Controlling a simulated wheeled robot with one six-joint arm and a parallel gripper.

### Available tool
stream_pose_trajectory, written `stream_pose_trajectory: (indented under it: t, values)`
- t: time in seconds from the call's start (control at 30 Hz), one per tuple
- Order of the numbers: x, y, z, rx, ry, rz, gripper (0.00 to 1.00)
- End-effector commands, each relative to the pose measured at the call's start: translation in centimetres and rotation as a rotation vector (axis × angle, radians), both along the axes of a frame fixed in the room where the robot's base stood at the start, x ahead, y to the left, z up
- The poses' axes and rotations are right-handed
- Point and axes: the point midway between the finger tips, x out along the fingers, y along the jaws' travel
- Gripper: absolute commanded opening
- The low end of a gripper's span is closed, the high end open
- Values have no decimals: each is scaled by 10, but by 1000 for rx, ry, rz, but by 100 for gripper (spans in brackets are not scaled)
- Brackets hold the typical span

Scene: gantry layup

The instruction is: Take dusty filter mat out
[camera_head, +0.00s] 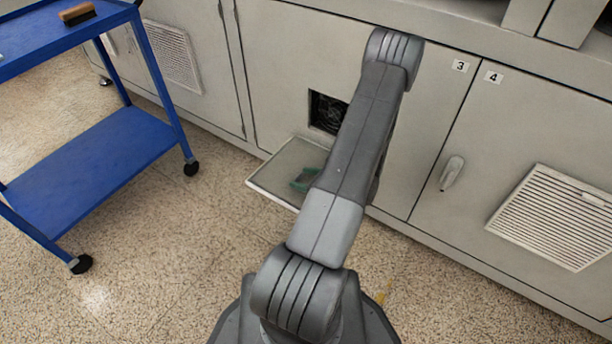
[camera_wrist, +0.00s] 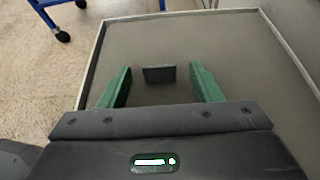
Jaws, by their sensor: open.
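A grey mat (camera_head: 292,160), which looks like the dusty filter mat, lies in a pale-rimmed cover (camera_head: 272,196) folded down from the cabinet front. In the wrist view the grey mat (camera_wrist: 150,38) fills the cover inside its thin rim (camera_wrist: 88,62). A small dark tab (camera_wrist: 159,74) stands up from the mat. My gripper (camera_wrist: 160,68) is open, with one green finger on each side of the tab and a gap to both. In the head view my arm hides most of the gripper; one green finger (camera_head: 303,180) shows over the mat.
A square opening with a dark fan (camera_head: 326,112) is behind the cover. A blue trolley (camera_head: 95,165) with a brush (camera_head: 77,14) on top stands to the left. A louvred grille (camera_head: 553,216) and door handle (camera_head: 452,173) are at right. Speckled floor (camera_head: 170,255) between is clear.

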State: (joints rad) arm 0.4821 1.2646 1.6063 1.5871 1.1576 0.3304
Motion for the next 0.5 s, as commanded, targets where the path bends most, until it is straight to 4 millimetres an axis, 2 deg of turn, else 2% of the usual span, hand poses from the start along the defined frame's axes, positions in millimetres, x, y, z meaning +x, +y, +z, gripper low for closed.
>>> stream_pose_trajectory:
  t: [0.1, 0.33, 0.5]
  values:
    - [4, 6, -3, 0, 0, 1, 58]
    - [4, 6, -3, 0, 0, 0, 56]
    - [4, 6, -3, 0, 0, 0, 23]
